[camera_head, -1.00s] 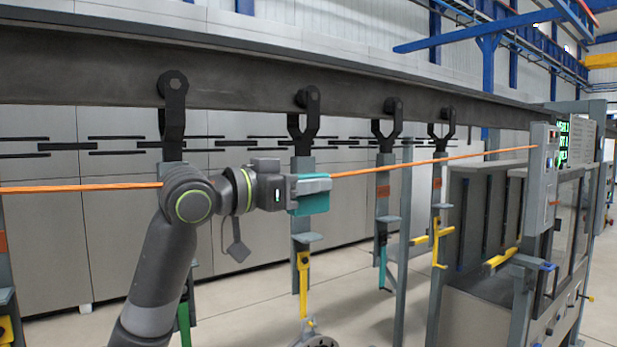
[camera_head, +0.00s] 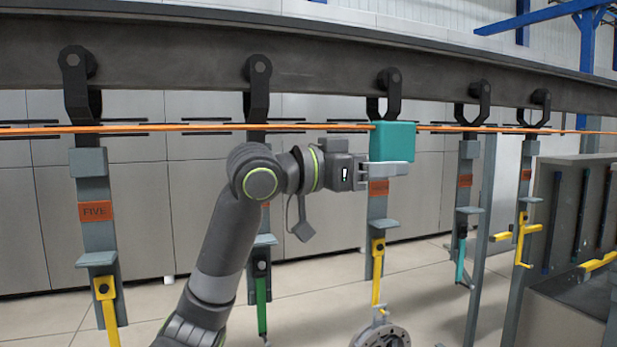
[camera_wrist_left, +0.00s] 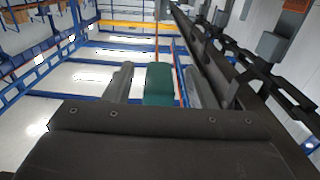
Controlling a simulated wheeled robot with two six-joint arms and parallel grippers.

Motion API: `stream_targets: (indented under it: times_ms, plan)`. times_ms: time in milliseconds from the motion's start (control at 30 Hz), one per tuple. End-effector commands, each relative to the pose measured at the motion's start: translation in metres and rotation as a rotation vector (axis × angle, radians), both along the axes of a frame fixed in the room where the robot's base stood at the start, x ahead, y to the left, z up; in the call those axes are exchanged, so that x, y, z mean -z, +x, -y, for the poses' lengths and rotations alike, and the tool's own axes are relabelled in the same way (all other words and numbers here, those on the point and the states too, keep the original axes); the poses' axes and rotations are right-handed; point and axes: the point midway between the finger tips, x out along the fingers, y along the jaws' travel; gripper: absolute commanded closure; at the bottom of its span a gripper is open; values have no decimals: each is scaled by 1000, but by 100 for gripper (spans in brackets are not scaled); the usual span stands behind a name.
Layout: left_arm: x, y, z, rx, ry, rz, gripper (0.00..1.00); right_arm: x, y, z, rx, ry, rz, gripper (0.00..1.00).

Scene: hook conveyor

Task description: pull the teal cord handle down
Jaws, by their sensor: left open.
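The teal cord handle (camera_head: 393,138) is a block on a taut orange cord (camera_head: 200,128) that runs across the head view. My left gripper (camera_head: 388,172) is open at the handle. In the head view, a grey finger crosses the lower part of the block, and most of the block shows above it. In the left wrist view, the handle (camera_wrist_left: 158,83) stands between the two spread fingers, with gaps at the sides. Whether a finger touches it I cannot tell. My right gripper is not in view.
A dark overhead rail (camera_head: 180,70) carries several hooks with hanging grey plates, one behind the handle. A round metal part (camera_head: 385,337) hangs low on a yellow hook. A grey cabinet (camera_head: 565,270) with yellow bars stands at the right. The floor below is partly clear.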

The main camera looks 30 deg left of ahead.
Motion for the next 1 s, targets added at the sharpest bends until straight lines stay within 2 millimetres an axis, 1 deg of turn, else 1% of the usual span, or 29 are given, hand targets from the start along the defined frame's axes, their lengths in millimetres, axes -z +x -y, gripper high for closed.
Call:
stream_targets:
  times_ms: [33, 400, 800, 1000]
  plan:
    - [3, -7, -7, -5, 3, 3, 49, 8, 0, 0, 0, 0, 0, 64]
    - [4, -49, -39, -5, 2, 2, 49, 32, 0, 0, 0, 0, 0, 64]
    - [4, -90, -72, -5, 2, 0, 49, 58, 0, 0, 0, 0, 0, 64]
    - [3, -106, -84, -3, 1, 0, 49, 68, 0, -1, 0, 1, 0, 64]
